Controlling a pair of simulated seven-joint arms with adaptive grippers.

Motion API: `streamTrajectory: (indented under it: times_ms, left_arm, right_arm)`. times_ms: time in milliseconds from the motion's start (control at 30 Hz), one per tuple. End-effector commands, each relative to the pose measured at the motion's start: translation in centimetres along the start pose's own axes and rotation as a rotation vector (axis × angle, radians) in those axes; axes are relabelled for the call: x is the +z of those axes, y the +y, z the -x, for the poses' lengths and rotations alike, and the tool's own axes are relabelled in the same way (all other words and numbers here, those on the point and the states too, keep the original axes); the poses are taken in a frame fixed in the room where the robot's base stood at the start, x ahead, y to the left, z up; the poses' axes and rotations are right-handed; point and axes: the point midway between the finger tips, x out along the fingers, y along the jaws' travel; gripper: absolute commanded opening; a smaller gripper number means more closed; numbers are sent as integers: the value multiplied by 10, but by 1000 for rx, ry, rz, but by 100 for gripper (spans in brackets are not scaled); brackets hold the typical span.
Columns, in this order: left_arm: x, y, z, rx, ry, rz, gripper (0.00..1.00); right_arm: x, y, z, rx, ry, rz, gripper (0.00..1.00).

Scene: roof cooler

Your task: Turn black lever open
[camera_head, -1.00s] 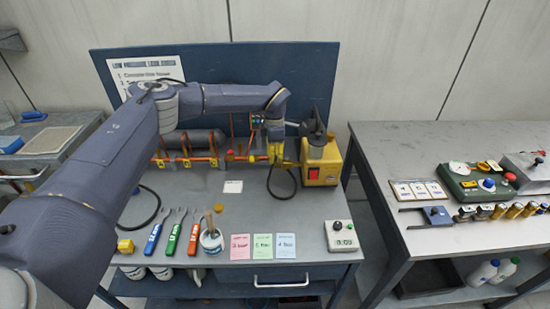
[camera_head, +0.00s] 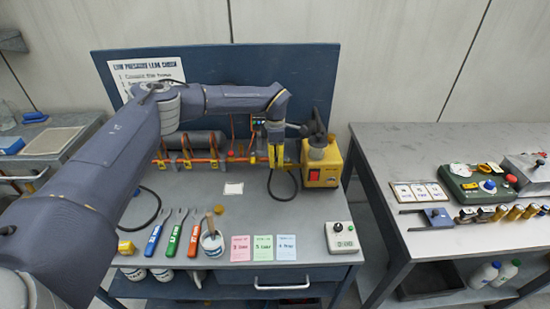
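My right gripper is out of view.
The orange pipe row with a grey cylinder (camera_head: 200,142) runs along the blue back panel (camera_head: 315,75). A black hose loops below my gripper. A second table (camera_head: 440,150) stands right.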

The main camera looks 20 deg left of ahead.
Motion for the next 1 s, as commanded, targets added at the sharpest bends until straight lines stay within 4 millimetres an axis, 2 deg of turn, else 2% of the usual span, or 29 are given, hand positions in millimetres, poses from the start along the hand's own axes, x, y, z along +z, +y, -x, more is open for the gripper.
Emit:
streamTrajectory:
  times_ms: [267, 700, 1000]
  left_arm:
    - [0, 1, 9, 1, -1, 0, 38]
    - [0, 1, 81, 2, -1, 1, 38]
    - [0, 0, 113, 1, 0, -1, 38]
  right_arm:
    - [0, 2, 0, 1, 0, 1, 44]
    - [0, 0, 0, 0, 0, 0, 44]
    - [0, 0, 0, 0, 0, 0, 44]
